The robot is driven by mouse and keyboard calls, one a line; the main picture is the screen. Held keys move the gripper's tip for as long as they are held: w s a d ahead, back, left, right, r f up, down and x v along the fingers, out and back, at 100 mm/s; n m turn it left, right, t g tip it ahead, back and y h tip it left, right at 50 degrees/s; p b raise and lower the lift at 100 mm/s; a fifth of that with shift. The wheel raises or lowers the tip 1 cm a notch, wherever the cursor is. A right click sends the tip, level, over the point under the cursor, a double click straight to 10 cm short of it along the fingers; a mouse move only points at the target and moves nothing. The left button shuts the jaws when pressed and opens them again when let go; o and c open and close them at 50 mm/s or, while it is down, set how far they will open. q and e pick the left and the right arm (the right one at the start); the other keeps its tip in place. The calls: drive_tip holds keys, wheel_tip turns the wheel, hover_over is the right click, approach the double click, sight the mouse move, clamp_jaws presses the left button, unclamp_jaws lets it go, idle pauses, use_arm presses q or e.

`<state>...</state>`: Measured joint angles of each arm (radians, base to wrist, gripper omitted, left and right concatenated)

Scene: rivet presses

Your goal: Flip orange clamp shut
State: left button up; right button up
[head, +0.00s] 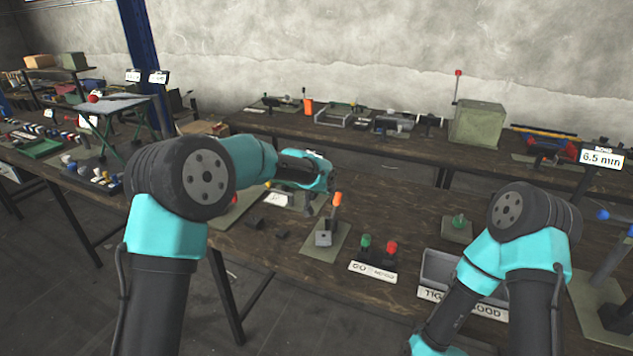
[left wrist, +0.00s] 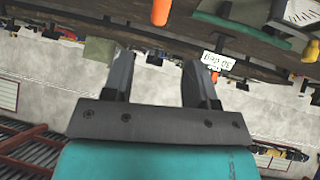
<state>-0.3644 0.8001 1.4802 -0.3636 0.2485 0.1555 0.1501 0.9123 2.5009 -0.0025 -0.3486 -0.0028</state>
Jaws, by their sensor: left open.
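The orange clamp has a grey base (head: 323,238) on a plate on the near bench, with its orange-tipped handle (head: 337,199) standing roughly upright. My left gripper (head: 318,203) is just left of and close to the handle, partly hidden by its own wrist. In the left wrist view the two fingers (left wrist: 157,62) are apart with nothing between them. An orange handle end (left wrist: 160,12) shows beyond them at the top edge, apart from both fingers. The clamp's base is out of that view. My right arm shows at the lower right, but its gripper is not seen.
Green and red knobs (head: 378,246) stand right of the clamp behind a label. A grey tray (head: 437,268) and a green-knobbed piece (head: 458,222) are further right. Another orange handle (head: 308,106) stands on the back bench. A green box (head: 477,125) stands there too.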

use_arm(q)
drive_tip(key=shift+v, duration=2.5)
